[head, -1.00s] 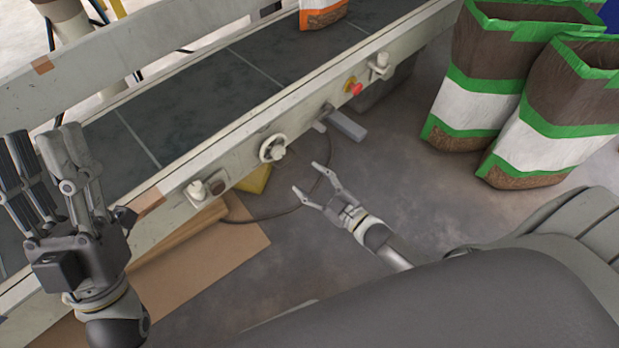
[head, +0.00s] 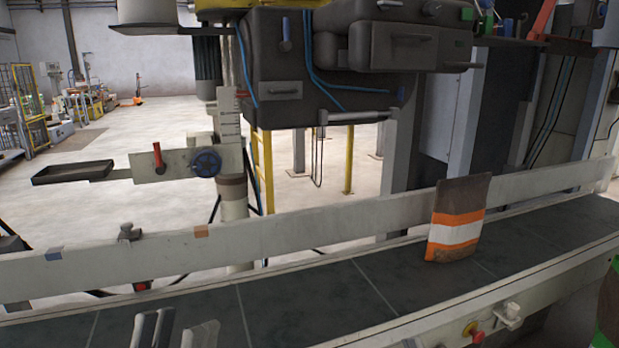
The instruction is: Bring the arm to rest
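Only the fingertips of my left gripper (head: 178,332) show, at the bottom edge left of centre. They point up, with a gap between the dark finger and the lighter one, and I see nothing held between them. They appear in front of the near side of the conveyor belt (head: 300,298). The palm and the rest of the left arm are below the picture. My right gripper is out of view.
A brown bag with orange and white bands (head: 455,232) stands on the belt at the right. A pale guard rail (head: 330,226) runs behind the belt. A red button (head: 474,332) sits on the near frame. Dark machinery (head: 290,85) hangs above.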

